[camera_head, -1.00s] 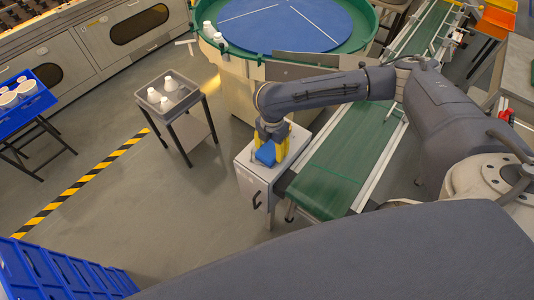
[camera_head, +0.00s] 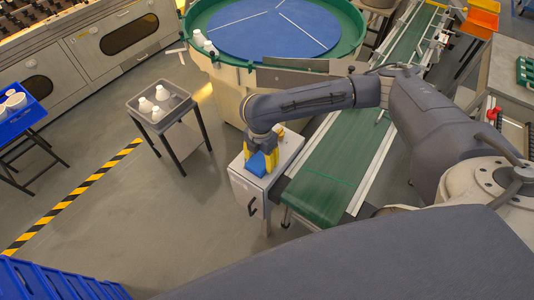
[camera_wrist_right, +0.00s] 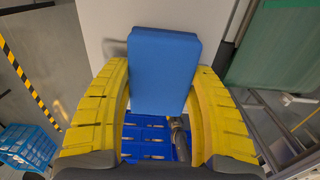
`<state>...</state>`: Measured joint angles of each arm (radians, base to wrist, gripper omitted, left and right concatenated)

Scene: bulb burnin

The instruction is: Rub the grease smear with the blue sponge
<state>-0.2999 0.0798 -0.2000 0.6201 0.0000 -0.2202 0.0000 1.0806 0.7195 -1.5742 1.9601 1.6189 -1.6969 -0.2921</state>
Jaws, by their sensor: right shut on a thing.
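The blue sponge (camera_wrist_right: 162,70) is held between the yellow fingers of my right gripper (camera_wrist_right: 160,95) in the right wrist view. In the head view my right gripper (camera_head: 262,158) is over the light-topped cabinet (camera_head: 288,158) at the near end of the green conveyor, with the sponge (camera_head: 257,164) low in its fingers. I cannot tell whether the sponge touches the top. No grease smear shows; it may be hidden under the sponge or gripper. My left gripper is not in view.
The green conveyor belt (camera_head: 325,185) runs beside the cabinet. A grey tray stand (camera_head: 182,112) with white bulbs stands left. A round blue-topped turntable (camera_head: 265,28) is behind. Blue crates (camera_head: 50,282) are at the lower left. Floor left of the cabinet is clear.

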